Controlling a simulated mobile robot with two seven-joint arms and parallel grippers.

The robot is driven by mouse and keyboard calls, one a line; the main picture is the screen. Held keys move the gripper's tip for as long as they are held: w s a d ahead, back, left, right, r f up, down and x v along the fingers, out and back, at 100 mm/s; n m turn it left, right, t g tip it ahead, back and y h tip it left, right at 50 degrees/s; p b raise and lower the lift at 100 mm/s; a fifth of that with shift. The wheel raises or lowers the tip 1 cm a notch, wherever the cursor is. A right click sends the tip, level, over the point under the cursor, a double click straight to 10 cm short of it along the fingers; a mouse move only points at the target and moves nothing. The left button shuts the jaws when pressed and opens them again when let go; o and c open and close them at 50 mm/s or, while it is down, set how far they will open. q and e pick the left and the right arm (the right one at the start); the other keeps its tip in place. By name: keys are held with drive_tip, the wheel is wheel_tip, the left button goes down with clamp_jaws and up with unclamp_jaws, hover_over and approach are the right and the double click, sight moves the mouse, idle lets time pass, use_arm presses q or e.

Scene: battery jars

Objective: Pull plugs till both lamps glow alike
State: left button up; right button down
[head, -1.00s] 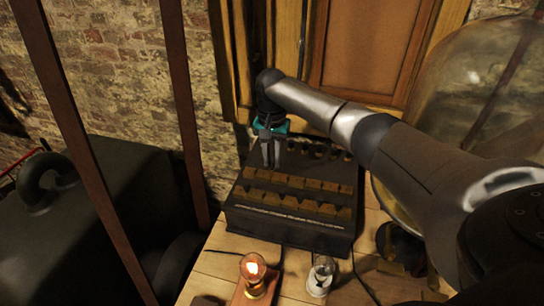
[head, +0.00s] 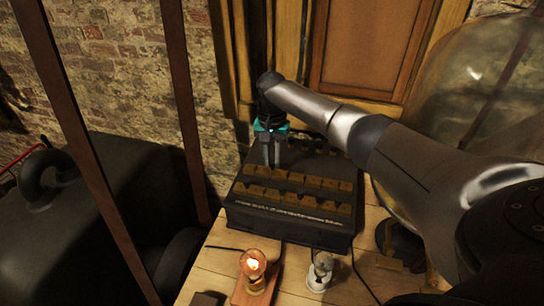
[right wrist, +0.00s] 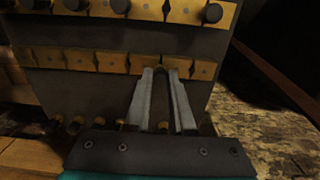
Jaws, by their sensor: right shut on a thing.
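A dark resistance box (head: 290,235) with rows of brass blocks (head: 297,178) stands on the wooden bench. My right gripper (head: 271,165) reaches down over its back left part. In the right wrist view, its two grey fingers (right wrist: 163,100) are shut on a narrow dark thing (right wrist: 162,95), apparently a plug; the lower end is hard to make out. Several black-topped plugs (right wrist: 213,13) sit along another brass row. The left lamp (head: 254,264) glows orange; the right lamp (head: 320,270) looks clear, with no plain glow. My left gripper is not in view.
A large glass vessel (head: 455,90) stands at the right, behind my right arm. A brick wall (head: 110,65) and wooden panelling (head: 370,45) close off the back. A big dark tank (head: 110,215) fills the left. Thin wires cross the bench.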

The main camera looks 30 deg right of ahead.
drive_tip(key=shift+f, duration=0.2)
drive_tip(key=shift+f+p, duration=0.2)
drive_tip(key=shift+p, duration=0.15)
idle(0.4)
drive_tip(key=c, duration=0.7)
unclamp_jaws()
wheel_tip(320, 180, up, 15)
drive_tip(key=shift+r+p, duration=0.15)
drive_tip(key=shift+p, duration=0.9)
